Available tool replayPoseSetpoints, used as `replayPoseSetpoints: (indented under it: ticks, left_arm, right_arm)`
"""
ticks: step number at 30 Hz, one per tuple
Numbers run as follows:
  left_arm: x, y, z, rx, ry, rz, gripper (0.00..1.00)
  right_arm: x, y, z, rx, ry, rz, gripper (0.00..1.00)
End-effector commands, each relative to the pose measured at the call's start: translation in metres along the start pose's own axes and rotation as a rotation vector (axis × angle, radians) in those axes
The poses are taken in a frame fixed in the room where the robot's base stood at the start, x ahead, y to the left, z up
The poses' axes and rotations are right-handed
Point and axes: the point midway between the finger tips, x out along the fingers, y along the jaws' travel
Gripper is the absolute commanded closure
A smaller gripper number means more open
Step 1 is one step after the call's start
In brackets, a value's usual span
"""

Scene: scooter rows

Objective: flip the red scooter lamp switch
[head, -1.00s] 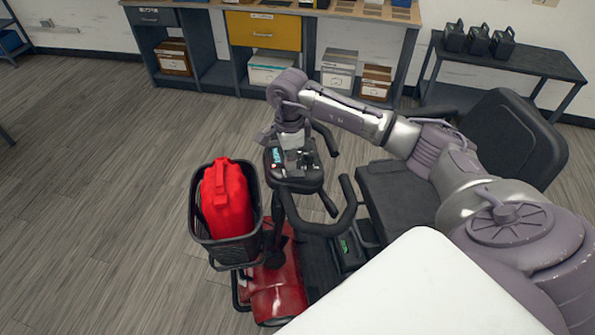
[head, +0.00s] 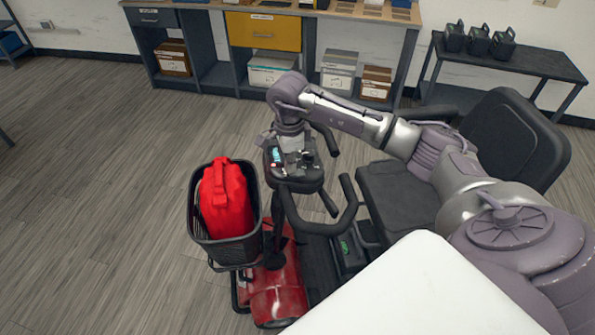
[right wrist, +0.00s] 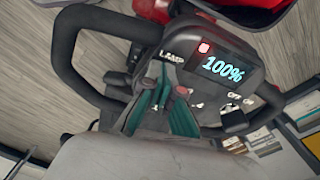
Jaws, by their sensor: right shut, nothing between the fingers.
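The red scooter (head: 275,290) stands below my right arm, with its dark control console (head: 293,178) under my right gripper (head: 292,150). In the right wrist view the console shows a lit display (right wrist: 222,68) reading 100%, a lit red square (right wrist: 204,48) and a LAMP label (right wrist: 172,58). A small dark switch (right wrist: 233,117) sits by the OFF and ON labels. My right gripper's greenish fingers (right wrist: 166,95) are shut and empty over the console, below the LAMP label and left of that switch. Contact cannot be told. My left gripper is out of view.
Black handlebars (head: 346,205) flank the console. A black basket (head: 228,250) with a red canister (head: 226,200) is at the scooter's front, and the seat (head: 398,195) is to the right. A workbench (head: 330,12) and a black table (head: 510,62) stand behind. Floor at left is clear.

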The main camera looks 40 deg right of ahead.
Motion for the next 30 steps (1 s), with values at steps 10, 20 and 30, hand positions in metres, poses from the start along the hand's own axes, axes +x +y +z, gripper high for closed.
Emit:
replayPoseSetpoints:
  ticks: [10,20,30]
  left_arm:
    - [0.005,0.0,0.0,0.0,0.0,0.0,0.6]
    - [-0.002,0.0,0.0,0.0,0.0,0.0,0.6]
    - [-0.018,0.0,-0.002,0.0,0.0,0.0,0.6]
  right_arm:
    - [0.006,0.0,0.0,0.001,0.0,0.0,1.0]
    - [-0.005,0.0,0.0,0.0,0.0,-0.001,1.0]
    - [-0.033,0.0,0.0,0.001,0.0,-0.001,1.0]
